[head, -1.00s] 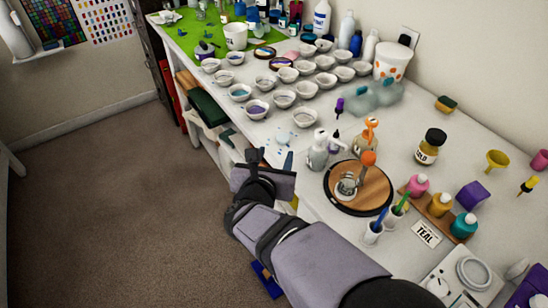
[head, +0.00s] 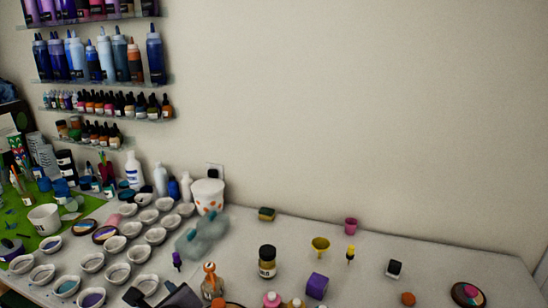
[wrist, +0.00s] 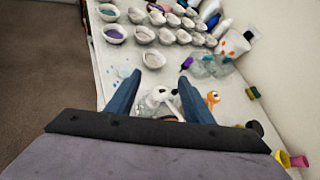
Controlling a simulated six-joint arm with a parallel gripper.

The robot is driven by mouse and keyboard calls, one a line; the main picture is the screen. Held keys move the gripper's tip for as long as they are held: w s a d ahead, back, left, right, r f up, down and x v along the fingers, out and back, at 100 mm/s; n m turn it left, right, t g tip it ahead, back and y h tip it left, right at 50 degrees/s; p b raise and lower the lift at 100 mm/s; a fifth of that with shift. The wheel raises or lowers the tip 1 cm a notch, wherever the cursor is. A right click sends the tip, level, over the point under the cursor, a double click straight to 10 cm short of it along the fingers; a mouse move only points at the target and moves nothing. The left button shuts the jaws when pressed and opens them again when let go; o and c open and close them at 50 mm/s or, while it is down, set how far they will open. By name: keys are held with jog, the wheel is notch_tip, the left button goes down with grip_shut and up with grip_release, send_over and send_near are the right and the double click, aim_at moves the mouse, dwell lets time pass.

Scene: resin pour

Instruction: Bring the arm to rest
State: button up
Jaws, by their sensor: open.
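My gripper (wrist: 160,95) is open in the wrist view, its two blue fingers apart with nothing held between them. Below and beyond the fingers on the table are a white-capped clear bottle (wrist: 158,97) and an orange-topped bottle (wrist: 212,97). In the head view only a dark part of my arm shows at the bottom edge, left of the orange-topped bottle (head: 211,284); the fingertips are not clear there.
The white table (head: 375,262) holds many small bowls (head: 115,243) at left, a white bucket (head: 208,195), a black-capped jar (head: 267,262), a yellow funnel (head: 320,246) and a purple block (head: 316,286). Bottle shelves (head: 100,80) hang on the wall.

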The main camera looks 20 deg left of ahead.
jog(key=w+d+r+n+g+h+p, duration=0.15)
jog(key=w+d+n+p, duration=0.35)
jog(key=d, duration=0.8)
jog(key=w+d+r+n+g+h+p, duration=0.1)
jog(key=w+d+n+h+p, duration=0.35)
jog(key=d, duration=0.95)
jog(key=s+d+n+g+h+p, duration=0.1)
jog(key=s+d+n, duration=0.3)
jog(key=d, duration=0.5)
jog(key=s+d+r+n+g+h+p, duration=0.1)
jog(key=s+d+n, duration=0.3)
jog(key=d, duration=0.5)
jog(key=s+d+n+g+h+p, duration=0.1)
jog(key=s+d+n+g+p, duration=0.1)
jog(key=d, duration=0.8)
jog(key=s+n+p, duration=0.1)
jog(key=s+n, duration=0.1)
jog(key=s, duration=0.1)
jog(key=shift+s+r+h, duration=0.15)
jog(key=shift+r+h, duration=0.15)
jog(key=shift+h, duration=0.1)
